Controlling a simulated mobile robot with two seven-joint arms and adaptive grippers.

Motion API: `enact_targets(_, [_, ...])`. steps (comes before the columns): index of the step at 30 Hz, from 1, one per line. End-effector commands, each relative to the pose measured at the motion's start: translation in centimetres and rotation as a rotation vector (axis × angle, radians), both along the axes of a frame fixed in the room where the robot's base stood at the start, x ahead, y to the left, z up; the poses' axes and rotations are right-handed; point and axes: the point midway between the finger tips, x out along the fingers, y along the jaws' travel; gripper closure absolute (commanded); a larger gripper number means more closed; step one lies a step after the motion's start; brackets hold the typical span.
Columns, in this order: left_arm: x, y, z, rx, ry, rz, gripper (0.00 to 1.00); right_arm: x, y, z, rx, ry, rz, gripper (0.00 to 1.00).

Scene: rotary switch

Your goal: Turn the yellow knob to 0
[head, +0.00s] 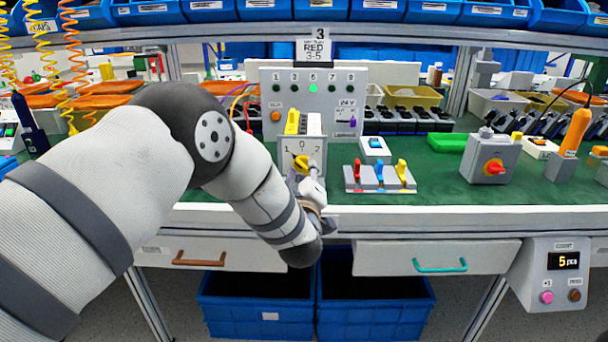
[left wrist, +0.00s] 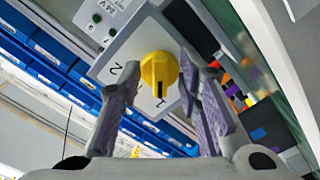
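My left gripper (left wrist: 162,100) is open, with one finger on each side of the knob. I cannot tell whether either finger touches it. In the head view my left gripper (head: 309,180) is in front of the box and partly covers the knob. My right gripper is not in view.
A grey panel (head: 262,95) with lights stands behind the box. A block of small coloured switches (head: 380,181) stands to the right, then a grey box with a red knob (head: 490,165). Blue bins (head: 325,10) line the shelf above.

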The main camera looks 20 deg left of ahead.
Motion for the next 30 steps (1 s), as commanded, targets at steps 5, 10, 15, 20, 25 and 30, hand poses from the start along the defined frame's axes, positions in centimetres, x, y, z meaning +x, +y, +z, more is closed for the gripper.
enact_targets(5, [-0.03, 0.01, 0.01, 0.000, 0.000, 0.000, 0.96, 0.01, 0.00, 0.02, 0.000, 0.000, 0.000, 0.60])
enact_targets(10, [-0.05, -0.01, 0.01, 0.000, 0.000, 0.000, 1.00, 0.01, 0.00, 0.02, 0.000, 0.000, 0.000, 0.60])
enact_targets(15, [-0.06, 0.00, 0.01, 0.012, 0.004, 0.000, 1.00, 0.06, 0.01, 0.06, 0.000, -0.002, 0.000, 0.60])
enact_targets(20, [-0.08, 0.01, 0.05, 0.065, 0.019, 0.000, 1.00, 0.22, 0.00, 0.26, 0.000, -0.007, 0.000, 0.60])
enact_targets(25, [-0.10, 0.02, 0.11, 0.178, 0.050, 0.000, 1.00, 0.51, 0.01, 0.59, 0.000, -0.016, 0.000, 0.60])
enact_targets(30, [-0.11, 0.09, 0.06, 0.319, 0.089, -0.001, 1.00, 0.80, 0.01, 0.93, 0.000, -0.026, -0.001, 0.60])
